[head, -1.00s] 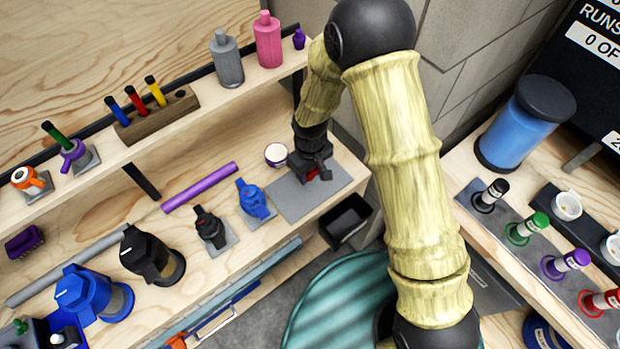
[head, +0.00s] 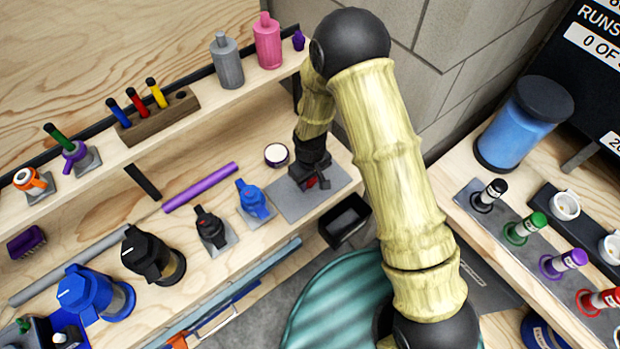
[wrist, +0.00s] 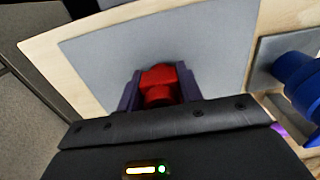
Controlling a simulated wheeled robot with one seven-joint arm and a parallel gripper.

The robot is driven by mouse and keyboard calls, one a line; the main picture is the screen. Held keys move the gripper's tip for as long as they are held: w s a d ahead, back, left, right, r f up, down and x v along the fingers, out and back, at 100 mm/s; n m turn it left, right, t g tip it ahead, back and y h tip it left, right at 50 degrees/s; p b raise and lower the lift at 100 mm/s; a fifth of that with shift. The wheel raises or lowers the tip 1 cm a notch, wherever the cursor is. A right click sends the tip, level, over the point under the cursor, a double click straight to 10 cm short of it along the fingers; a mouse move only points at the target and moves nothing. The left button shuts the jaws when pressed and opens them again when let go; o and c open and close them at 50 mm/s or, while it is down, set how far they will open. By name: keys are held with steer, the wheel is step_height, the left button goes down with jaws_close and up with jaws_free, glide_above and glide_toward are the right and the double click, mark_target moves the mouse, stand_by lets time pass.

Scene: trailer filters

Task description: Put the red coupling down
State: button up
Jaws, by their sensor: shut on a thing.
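The red coupling (wrist: 158,84) is between the two fingers of my gripper (wrist: 160,90) in the wrist view. My gripper is shut on it, over the grey mat (wrist: 215,50) on the bench. In the head view my gripper (head: 314,180) is low over the mat (head: 285,204), and only a bit of red shows there. I cannot tell whether the coupling touches the mat.
A blue valve (head: 252,198) on a grey plate stands just left of the mat, with a black-handled valve (head: 211,228) beyond it. A white round tub (head: 276,155) sits behind. A black bin (head: 345,221) hangs at the bench's front edge. The mat around the coupling is clear.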

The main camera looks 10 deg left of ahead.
steer(key=shift+f, duration=0.2)
steer(key=o, duration=1)
steer(key=shift+r, duration=0.15)
step_height(320, 180, up, 12)
steer(key=shift+r+b, duration=0.1)
steer(key=shift+b, duration=0.8)
steer(key=shift+w+d+r, duration=0.1)
steer(key=shift+d+r, duration=0.05)
steer(key=shift+d, duration=0.2)
steer(key=s+d+r+m+t, duration=0.1)
steer(key=s+d+r+m, duration=0.1)
steer(key=d, duration=0.6)
steer(key=s+d+r+m, duration=0.2)
steer(key=d+r+m, duration=0.2)
steer(key=d, duration=0.4)
steer(key=s+d+r+m+t, duration=0.1)
steer(key=s+d+r+m, duration=0.2)
steer(key=d, duration=0.5)
steer(key=shift+d+r+m+t, duration=0.15)
steer(key=shift+r+m+t, duration=0.15)
steer(key=shift+r+m, duration=0.25)
